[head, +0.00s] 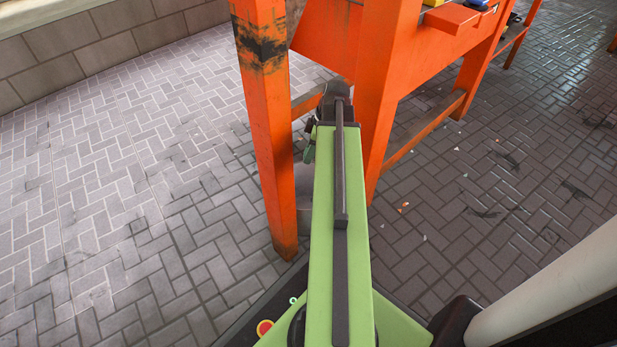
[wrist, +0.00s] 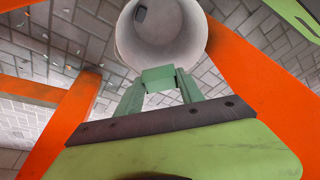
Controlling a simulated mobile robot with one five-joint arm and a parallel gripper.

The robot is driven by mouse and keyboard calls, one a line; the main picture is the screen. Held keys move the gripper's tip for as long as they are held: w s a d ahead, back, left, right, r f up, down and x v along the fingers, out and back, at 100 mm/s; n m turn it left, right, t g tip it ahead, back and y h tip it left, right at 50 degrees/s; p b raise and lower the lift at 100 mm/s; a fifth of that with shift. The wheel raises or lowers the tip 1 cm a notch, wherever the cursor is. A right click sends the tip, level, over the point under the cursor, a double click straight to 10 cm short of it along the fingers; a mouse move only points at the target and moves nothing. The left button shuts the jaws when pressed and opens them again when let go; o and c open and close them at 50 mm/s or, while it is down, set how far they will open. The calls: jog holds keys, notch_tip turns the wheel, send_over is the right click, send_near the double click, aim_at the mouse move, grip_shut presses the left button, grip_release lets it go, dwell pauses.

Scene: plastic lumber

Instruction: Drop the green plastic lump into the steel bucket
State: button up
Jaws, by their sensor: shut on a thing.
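In the wrist view my gripper (wrist: 160,84) is shut on the green plastic lump (wrist: 157,73), a small blocky piece between the two green fingers. The grey steel bucket (wrist: 122,42) lies beyond the fingertips, its round mouth facing the camera. The lump overlaps the near part of its rim in the picture; whether it is directly over the opening I cannot tell. A small dark piece shows inside the bucket. In the head view only a grey part of the bucket (head: 304,210) shows between an orange leg and my green arm, which hides the rest.
Orange legs (head: 265,140) of a bench or machine (head: 440,40) stand close on both sides of my arm, joined by low rails (head: 425,135). Small scraps lie on the grey brick paving at right. The paving (head: 130,180) at left is open up to a low wall (head: 95,50).

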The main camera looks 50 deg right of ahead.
notch_tip(320, 180, down, 2)
jog(key=shift+b, duration=0.3)
notch_tip(320, 180, down, 6)
jog(key=b, duration=0.6)
jog(key=o, duration=1.4)
jog(key=shift+r, duration=0.1)
jog(key=p+v, duration=1.6)
jog(key=v, duration=0.1)
jog(key=shift+s+r+p, duration=0.1)
jog(key=shift+r+p, duration=0.05)
jog(key=shift+p, duration=0.25)
